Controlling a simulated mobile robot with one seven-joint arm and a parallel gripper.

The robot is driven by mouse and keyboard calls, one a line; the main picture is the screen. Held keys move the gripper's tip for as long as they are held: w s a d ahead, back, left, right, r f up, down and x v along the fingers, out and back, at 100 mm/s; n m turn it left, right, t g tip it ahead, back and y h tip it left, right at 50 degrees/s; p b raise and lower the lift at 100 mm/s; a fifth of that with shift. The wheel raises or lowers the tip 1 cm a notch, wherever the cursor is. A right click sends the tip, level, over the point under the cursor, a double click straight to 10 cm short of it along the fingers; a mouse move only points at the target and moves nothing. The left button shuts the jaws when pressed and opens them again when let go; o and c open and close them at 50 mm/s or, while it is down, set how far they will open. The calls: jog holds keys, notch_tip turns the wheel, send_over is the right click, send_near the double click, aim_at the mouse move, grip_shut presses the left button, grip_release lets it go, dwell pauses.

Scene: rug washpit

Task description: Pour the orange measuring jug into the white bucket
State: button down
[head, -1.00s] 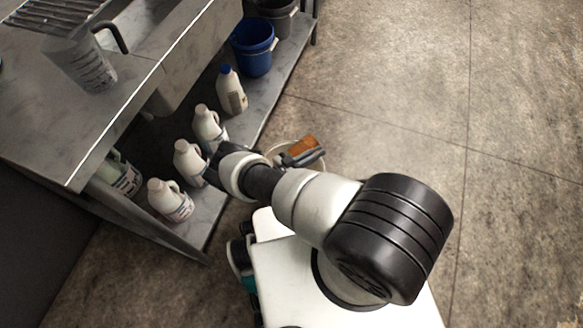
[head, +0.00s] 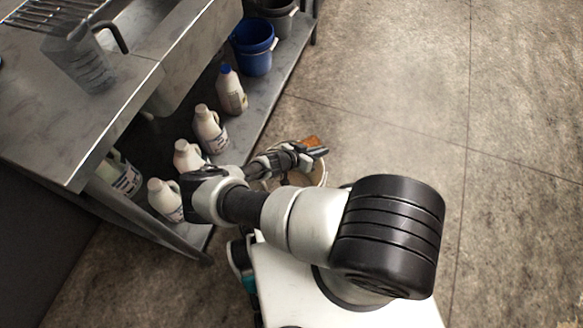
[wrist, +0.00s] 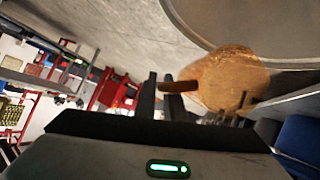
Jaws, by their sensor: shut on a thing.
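The orange measuring jug (wrist: 232,80) is large in the wrist view, with its handle (wrist: 178,87) between my fingers. My gripper (wrist: 168,94) is shut on that handle. In the head view my gripper (head: 314,153) is above the white bucket (head: 323,176), and only a small part of the orange jug (head: 311,141) shows behind it. The jug looks tipped over; whether anything runs out of it cannot be seen. The bucket stands on the floor beside the shelf, partly hidden by my arm. Its round rim (wrist: 185,28) curves across the top right of the wrist view.
White bottles (head: 209,130) and a blue bucket (head: 253,48) stand on the low shelf left of the white bucket. A clear jug (head: 80,62) stands on the steel table (head: 110,115). The floor to the right is clear.

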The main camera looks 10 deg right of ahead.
jog(key=w+d+f+g+y, duration=0.3)
jog(key=d+g+y, duration=0.3)
jog(key=y, duration=0.8)
jog(key=shift+d+f+n+g, duration=0.3)
jog(key=shift+d+f, duration=0.25)
jog(key=shift+f, duration=0.1)
dwell(1.0)
jog(key=shift+d+r+y, duration=0.1)
jog(key=shift+r+y, duration=0.15)
jog(key=shift+y, duration=0.15)
dwell(0.8)
